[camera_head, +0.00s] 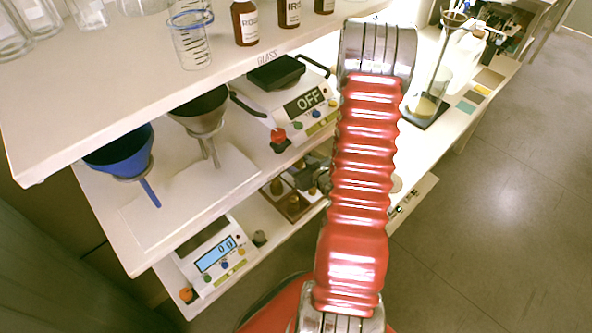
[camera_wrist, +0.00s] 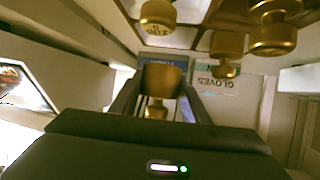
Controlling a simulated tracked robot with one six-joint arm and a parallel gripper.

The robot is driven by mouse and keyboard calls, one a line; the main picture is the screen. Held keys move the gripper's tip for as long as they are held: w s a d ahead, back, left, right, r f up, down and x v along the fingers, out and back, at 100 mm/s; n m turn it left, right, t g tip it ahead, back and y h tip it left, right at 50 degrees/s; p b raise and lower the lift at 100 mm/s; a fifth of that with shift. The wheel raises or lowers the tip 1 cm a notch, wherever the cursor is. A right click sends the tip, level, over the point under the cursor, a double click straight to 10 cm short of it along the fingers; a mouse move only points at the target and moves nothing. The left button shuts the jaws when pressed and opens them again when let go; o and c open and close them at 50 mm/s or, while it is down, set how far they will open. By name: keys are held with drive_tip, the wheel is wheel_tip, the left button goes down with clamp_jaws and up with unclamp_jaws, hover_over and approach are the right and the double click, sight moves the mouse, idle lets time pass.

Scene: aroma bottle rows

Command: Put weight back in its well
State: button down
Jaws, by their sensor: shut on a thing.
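In the wrist view my gripper (camera_wrist: 160,96) is shut on a brass weight (camera_wrist: 160,77), with one dark finger on each side of it. Several other brass weights show at the top of that view, among them a left one (camera_wrist: 157,15), a small one (camera_wrist: 226,46) and a large one (camera_wrist: 272,30). They appear apart from the held weight. In the head view the weight tray (camera_head: 308,211) is on the lower shelf with brass weights in it. My red arm hides part of that area and most of my gripper. I cannot tell which well is empty.
A scale (camera_head: 216,256) reading 0 g stands on the lower shelf, with a small dark knob-like piece (camera_head: 260,238) beside it. Above are another scale (camera_head: 297,102) reading OFF, a blue funnel (camera_head: 122,154) and a dark funnel (camera_head: 201,110). The upper shelf overhangs the tray.

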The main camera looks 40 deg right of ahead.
drive_tip(key=shift+f, duration=0.1)
drive_tip(key=shift+f, duration=1.95)
drive_tip(key=shift+f, duration=0.15)
drive_tip(key=shift+s+f, duration=0.1)
drive_tip(key=shift+f, duration=0.45)
drive_tip(key=c, duration=1)
unclamp_jaws()
drive_tip(key=shift+s+f, duration=0.1)
drive_tip(key=shift+r, duration=0.45)
drive_tip(key=v, duration=1.2)
drive_tip(key=shift+r, duration=0.25)
